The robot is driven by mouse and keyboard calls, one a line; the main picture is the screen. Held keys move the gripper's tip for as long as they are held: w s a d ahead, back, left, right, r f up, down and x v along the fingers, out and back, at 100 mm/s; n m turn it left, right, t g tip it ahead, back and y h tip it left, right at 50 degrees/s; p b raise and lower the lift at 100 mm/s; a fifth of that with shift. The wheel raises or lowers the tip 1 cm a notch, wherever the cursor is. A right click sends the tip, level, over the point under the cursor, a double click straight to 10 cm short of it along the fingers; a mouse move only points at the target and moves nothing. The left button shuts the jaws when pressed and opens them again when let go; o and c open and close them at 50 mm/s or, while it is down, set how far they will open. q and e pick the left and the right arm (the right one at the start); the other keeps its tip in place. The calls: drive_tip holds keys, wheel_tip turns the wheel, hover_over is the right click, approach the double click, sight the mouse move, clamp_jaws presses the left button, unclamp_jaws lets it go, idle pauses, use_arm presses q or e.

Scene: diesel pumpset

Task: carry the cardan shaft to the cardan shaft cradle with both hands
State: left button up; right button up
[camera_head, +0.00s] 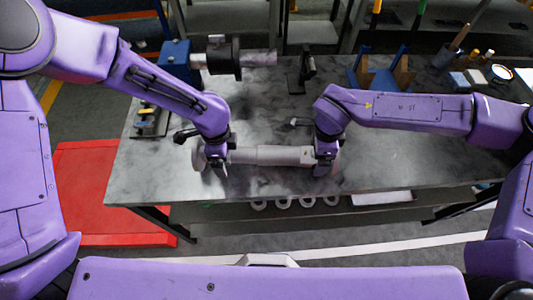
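The cardan shaft (272,155), a pale grey stepped tube with a flange at its left end, lies crosswise at or just above the front part of the dark table. My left gripper (217,168) is over its left end and my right gripper (324,167) is over its right end, both pointing down. The fingers are at the shaft, but their gap is too small to make out, so I cannot tell whether they grip it. A stand with blue and wooden V-shaped supports (403,76), probably the cardan shaft cradle, stands at the back right, partly behind my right arm.
A blue machine (175,62) and a dark flanged unit with a grey shaft (232,60) stand at the back left. A black bracket (303,70) is at the back middle. Containers and tools (470,65) fill the back right corner. The table's right front (410,155) is clear.

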use_arm(q)
drive_tip(key=shift+f, duration=0.45)
use_arm(e)
drive_tip(key=shift+f, duration=0.5)
use_arm(q)
clamp_jaws()
use_arm(e)
clamp_jaws()
use_arm(q)
drive_tip(key=shift+r, duration=0.1)
use_arm(e)
drive_tip(key=shift+r, duration=0.15)
use_arm(q)
drive_tip(key=shift+w, duration=0.1)
use_arm(e)
drive_tip(key=shift+w, duration=0.1)
